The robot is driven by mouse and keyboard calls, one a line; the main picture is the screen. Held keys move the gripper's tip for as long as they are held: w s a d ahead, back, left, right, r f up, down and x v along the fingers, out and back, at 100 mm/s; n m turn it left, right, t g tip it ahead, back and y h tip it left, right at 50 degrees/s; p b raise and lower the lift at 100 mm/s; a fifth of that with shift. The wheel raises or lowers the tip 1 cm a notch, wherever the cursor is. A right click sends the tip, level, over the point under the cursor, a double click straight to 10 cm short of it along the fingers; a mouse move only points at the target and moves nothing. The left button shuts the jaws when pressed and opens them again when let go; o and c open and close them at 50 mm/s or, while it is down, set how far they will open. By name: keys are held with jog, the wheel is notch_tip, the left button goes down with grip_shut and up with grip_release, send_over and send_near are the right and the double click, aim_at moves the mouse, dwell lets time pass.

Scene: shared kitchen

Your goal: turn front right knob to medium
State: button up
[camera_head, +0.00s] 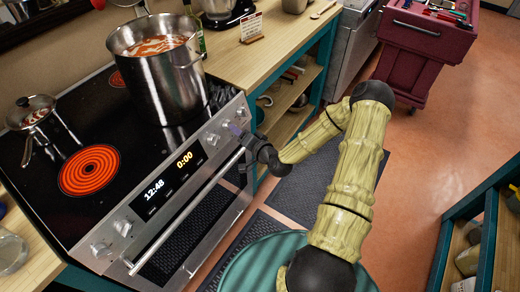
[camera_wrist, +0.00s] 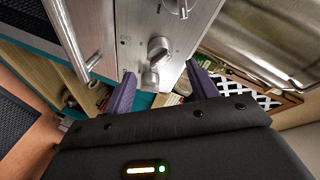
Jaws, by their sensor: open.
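The stove (camera_head: 85,150) has a steel front panel with metal knobs at both ends of the display. The right-hand knobs (camera_head: 212,138) sit near its right end, beside my gripper (camera_head: 238,130). In the wrist view my gripper (camera_wrist: 160,72) is open, with purple fingers spread. A silver knob (camera_wrist: 159,48) is just ahead of the gap between the fingertips, and a rounded metal part lies closer in the gap. Another knob (camera_wrist: 180,7) is at the top edge. I see no finger pressed on a knob. I cannot tell which burner each knob serves.
A small lidded pan (camera_head: 32,115) is at the left, and a burner (camera_head: 90,170) glows red. The oven handle (camera_head: 185,215) runs below the panel. A wooden counter (camera_head: 260,60) adjoins on the right.

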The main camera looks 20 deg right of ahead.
jog(key=b+v, duration=0.1)
jog(key=v, duration=1)
jog(key=shift+s, duration=0.4)
jog(key=s+a+r+n+g+h+p, duration=0.2)
jog(key=s+r+n+g, duration=0.2)
jog(key=s+r+g, duration=0.2)
jog(key=s+a+r+n+g+h+p, duration=0.2)
jog(key=s+r+g, duration=0.4)
jog(key=r, duration=0.4)
jog(key=shift+s+a+n+h, duration=0.4)
jog(key=shift+s+a+n, duration=0.2)
jog(key=shift+n, duration=0.4)
jog(key=shift+f, duration=0.1)
